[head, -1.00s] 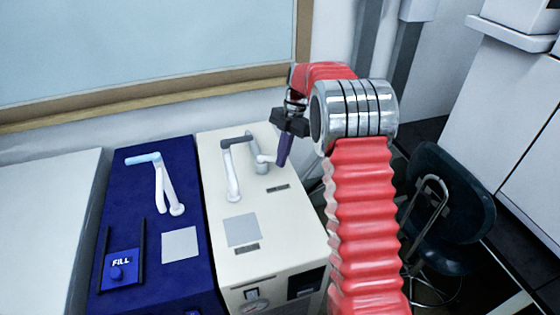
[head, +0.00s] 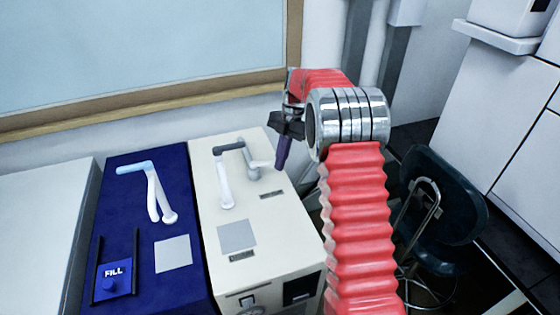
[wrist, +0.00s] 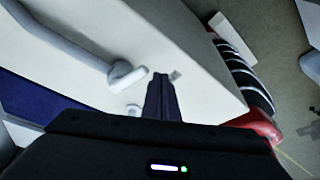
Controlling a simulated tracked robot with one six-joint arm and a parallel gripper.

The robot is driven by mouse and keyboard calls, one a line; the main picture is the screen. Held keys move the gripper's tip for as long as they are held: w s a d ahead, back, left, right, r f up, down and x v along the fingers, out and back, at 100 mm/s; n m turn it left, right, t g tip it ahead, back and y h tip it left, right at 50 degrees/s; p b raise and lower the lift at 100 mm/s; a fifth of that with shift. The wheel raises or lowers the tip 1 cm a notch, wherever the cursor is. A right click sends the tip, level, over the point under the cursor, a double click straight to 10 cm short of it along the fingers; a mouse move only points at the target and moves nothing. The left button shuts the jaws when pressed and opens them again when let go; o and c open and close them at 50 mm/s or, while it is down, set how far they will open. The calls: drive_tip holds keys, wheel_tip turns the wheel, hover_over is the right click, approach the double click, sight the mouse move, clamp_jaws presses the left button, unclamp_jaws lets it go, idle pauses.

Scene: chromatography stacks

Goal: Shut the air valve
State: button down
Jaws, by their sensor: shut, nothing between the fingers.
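My gripper (head: 282,166) has dark purple fingers, shut and empty, pointing down just right of the bent pipe on the cream unit (head: 285,235). The grey-and-white bent pipe (head: 225,185) rises from that unit's top, with a pale stub (head: 257,170) at its right end. In the wrist view my shut fingers (wrist: 163,85) lie over the cream top, right of the pipe's round foot (wrist: 128,75). No part is legibly marked as the air valve. A round fitting on the cream unit's front (head: 252,310) is cut off by the bottom edge.
A blue unit (head: 190,215) stands left, with its own bent pipe (head: 154,190) and a FILL slider (head: 114,277). A white surface (head: 40,220) lies farther left. A dark chair (head: 455,205) stands right of my arm. A wall with a wooden ledge (head: 150,108) is behind.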

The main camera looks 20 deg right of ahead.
drive_tip(key=shift+r, duration=0.1)
drive_tip(key=w+r, duration=0.3)
drive_tip(key=r, duration=0.6)
drive_tip(key=shift+d, duration=0.45)
idle(0.4)
